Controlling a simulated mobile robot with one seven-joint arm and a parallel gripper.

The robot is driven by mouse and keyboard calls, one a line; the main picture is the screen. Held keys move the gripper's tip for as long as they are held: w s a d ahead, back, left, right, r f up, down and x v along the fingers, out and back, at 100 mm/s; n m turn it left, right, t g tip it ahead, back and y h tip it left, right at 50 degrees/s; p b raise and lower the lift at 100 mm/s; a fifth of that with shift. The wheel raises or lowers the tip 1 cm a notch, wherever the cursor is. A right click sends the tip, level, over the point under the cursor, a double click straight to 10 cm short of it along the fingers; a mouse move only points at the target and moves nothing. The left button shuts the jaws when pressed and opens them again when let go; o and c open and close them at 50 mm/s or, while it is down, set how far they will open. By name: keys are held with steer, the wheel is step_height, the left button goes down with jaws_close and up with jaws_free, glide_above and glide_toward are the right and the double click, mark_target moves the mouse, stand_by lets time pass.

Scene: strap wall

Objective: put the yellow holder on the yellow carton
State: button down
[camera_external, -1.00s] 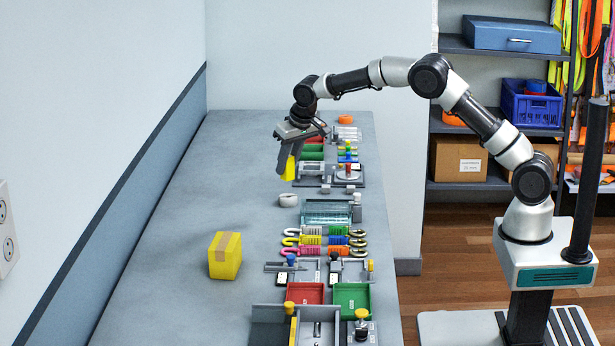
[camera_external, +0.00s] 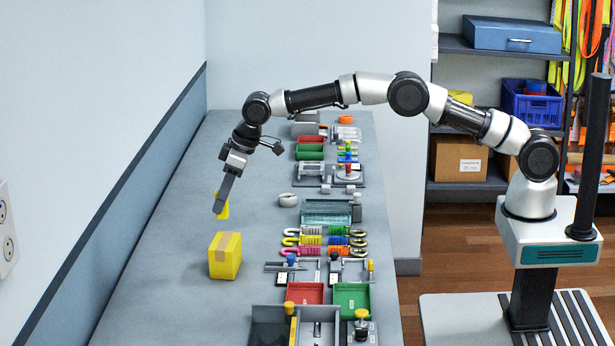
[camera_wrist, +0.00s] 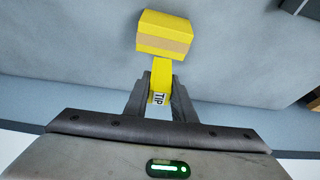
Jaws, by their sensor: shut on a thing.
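The yellow carton (camera_external: 225,257), with a tan tape band, sits on the left part of the grey workbench. It also shows in the wrist view (camera_wrist: 165,32). My gripper (camera_external: 219,208) is above the bench, behind the carton and a little above it, apart from it. It is shut on the yellow holder (camera_wrist: 161,75), which sticks out past the fingertips towards the carton in the wrist view. A white label reading "TIP" shows near the jaws. In the external view the holder (camera_external: 224,211) is partly hidden by the fingers.
The grey bench (camera_external: 180,220) is clear around the carton. A row of trays, coloured hooks and fixtures runs along its right side, with a red tray (camera_external: 305,292) and a green tray (camera_external: 352,298) near the front. A wall stands on the left.

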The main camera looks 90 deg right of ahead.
steer(key=shift+d+f, duration=0.1)
steer(key=shift+f, duration=3.15)
steer(key=shift+f, duration=0.1)
steer(key=shift+f, duration=0.15)
steer(key=c, duration=1.5)
jaws_free()
steer(key=shift+r, duration=0.2)
